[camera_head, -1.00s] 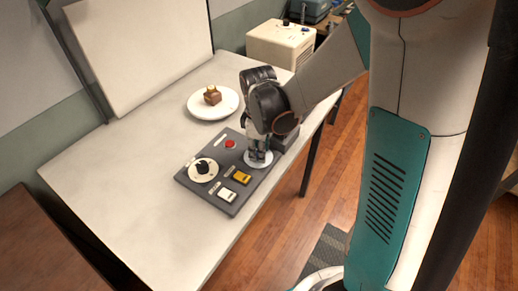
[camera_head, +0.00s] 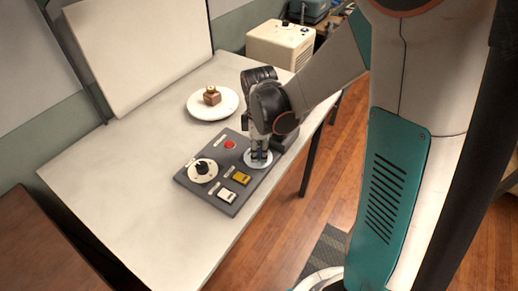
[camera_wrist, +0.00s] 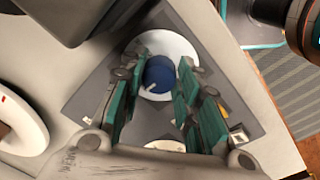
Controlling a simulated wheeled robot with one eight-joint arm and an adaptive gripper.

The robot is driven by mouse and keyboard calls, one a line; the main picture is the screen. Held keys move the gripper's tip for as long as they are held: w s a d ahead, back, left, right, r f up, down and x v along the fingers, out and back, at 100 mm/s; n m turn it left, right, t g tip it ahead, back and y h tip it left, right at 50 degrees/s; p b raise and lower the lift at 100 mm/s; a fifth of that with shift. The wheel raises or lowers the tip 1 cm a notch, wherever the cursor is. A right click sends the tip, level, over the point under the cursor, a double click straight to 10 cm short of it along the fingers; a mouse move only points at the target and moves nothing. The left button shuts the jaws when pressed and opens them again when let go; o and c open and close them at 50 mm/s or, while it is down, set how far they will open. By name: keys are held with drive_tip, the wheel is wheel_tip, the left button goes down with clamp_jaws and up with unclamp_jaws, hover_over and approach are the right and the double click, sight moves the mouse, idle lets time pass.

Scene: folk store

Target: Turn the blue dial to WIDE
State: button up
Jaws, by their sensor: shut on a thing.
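The blue dial (camera_wrist: 160,73) sits on a white round plate (camera_wrist: 182,46) and carries a white pointer line, which points toward the lower left in the wrist view. My gripper (camera_wrist: 162,66) has its teal fingers on both sides of the dial and is shut on it. In the head view my gripper (camera_head: 260,156) points down at the far right of the dark control panel (camera_head: 208,209), over the white plate (camera_head: 250,163). The dial itself is hidden there by the fingers. I cannot read any WIDE mark.
The panel also has a black dial (camera_head: 202,167), a red button (camera_head: 230,144), a yellow switch (camera_head: 241,178) and a white switch (camera_head: 226,196). A white plate (camera_head: 232,107) with a brown block stands behind. The table's left part is clear.

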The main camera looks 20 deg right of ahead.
sight(259, 154)
drive_tip(key=o, duration=1.1)
drive_tip(key=shift+c, duration=0.2)
wheel_tip(259, 154, up, 12)
drive_tip(key=shift+s, duration=0.35)
drive_tip(key=shift+a, duration=0.1)
drive_tip(key=s+r+m+t, duration=0.2)
drive_tip(key=s+m+t, duration=0.1)
drive_tip(key=s+m, duration=0.4)
drive_tip(key=s+r+m+t, duration=0.3)
drive_tip(key=s+m, duration=0.4)
drive_tip(key=shift+t, duration=0.3)
